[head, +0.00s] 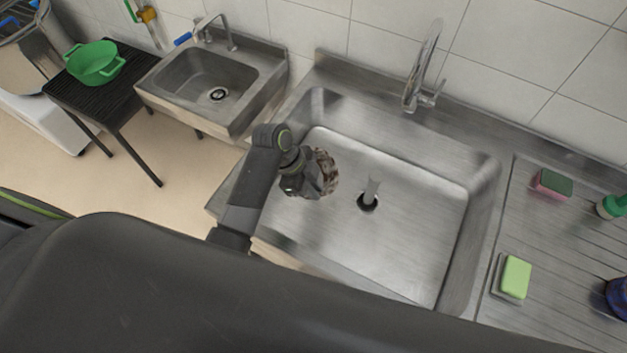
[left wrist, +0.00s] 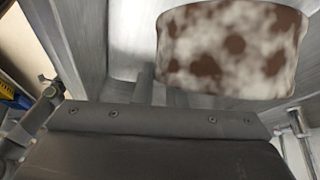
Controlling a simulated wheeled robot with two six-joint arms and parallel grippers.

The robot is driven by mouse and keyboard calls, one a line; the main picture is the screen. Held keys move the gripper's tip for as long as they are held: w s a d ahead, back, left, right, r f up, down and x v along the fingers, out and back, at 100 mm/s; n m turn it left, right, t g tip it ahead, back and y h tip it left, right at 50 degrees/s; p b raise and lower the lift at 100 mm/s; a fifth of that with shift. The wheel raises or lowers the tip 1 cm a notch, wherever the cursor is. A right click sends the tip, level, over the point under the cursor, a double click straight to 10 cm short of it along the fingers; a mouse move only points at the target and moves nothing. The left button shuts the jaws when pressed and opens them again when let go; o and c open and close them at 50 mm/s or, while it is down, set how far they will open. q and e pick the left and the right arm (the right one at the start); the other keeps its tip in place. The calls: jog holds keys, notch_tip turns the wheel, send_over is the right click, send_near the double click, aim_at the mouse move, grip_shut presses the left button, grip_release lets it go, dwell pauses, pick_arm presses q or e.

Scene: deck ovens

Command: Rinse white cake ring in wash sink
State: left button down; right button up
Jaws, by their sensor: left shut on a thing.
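The white cake ring (head: 329,170) is stained with brown patches. My left gripper (head: 314,178) is shut on it and holds it over the left part of the large steel wash sink (head: 410,240). In the left wrist view the ring (left wrist: 232,50) fills the upper right, its side blotched with brown. The gripper hides part of the ring in the head view. The tap (head: 422,70) rises from the sink's back edge, to the right of the ring. My right gripper is out of view.
A short grey upright piece stands at the drain (head: 367,204). The right drainboard holds a pink-green sponge (head: 552,184), a green block (head: 515,277) and bottles at the edge. A smaller basin (head: 215,85) and a green colander (head: 95,62) are at left.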

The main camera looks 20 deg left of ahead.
pick_arm(q)
notch_tip(320, 180, down, 6)
jog(key=shift+f, duration=0.1)
notch_tip(320, 180, down, 12)
jog(key=b, duration=1.1)
jog(key=shift+r, duration=0.25)
dwell(0.6)
dwell(1.6)
notch_tip(320, 180, up, 12)
jog(key=p, duration=1.1)
jog(key=shift+f+p, duration=0.15)
jog(key=shift+p, duration=0.15)
jog(key=shift+b, duration=0.3)
jog(key=shift+r, duration=6.65)
